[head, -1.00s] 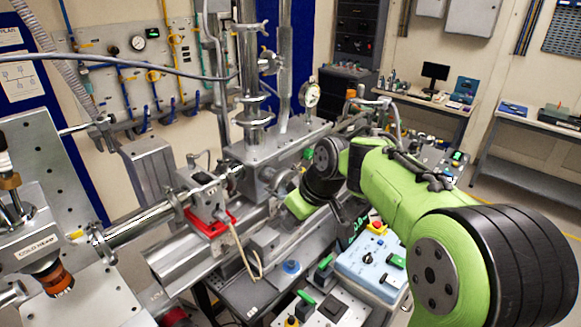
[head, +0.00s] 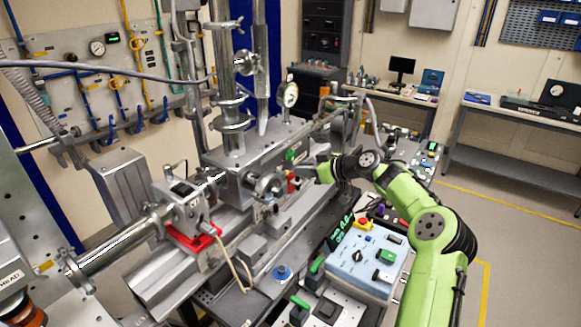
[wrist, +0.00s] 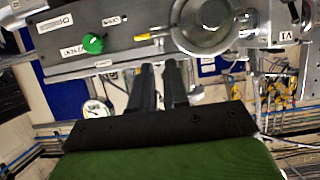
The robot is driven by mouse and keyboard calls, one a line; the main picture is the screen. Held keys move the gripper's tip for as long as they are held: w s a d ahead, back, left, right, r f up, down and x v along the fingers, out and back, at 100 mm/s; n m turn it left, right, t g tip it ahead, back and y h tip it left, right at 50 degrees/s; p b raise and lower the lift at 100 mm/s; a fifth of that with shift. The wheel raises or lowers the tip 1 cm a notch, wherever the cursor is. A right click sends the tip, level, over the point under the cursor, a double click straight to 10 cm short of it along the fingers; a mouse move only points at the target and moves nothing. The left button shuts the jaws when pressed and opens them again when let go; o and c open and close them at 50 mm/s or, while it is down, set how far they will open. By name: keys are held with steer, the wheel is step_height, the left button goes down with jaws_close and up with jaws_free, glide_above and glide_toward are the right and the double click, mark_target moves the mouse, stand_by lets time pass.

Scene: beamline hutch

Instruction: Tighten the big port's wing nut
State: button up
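The big port (wrist: 205,30) is a round metal flange at the top of the wrist view. It also shows on the front of the metal chamber in the head view (head: 268,187). A small yellow-tipped part (wrist: 150,36) sticks out at the port's left side; I cannot tell whether it is the wing nut, which I cannot make out clearly. My gripper (wrist: 160,68) has two dark fingers with a gap between them and nothing visibly held. Its fingertips appear just below the port in the wrist view. In the head view my gripper (head: 318,168) is right of the port.
A green knob (wrist: 93,43) sits on the same grey panel, left of the port in the wrist view. A blue control box (head: 362,262) stands below my arm in the head view. A red-based clamp unit (head: 190,225) is left of the port. Open floor lies at the right.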

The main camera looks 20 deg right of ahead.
mark_target(282, 171)
steer(key=p+x, duration=0.1)
steer(key=x, duration=0.4)
steer(key=shift+c, duration=0.3)
jaws_close()
steer(key=shift+a+b, duration=0.1)
steer(key=shift+b, duration=0.35)
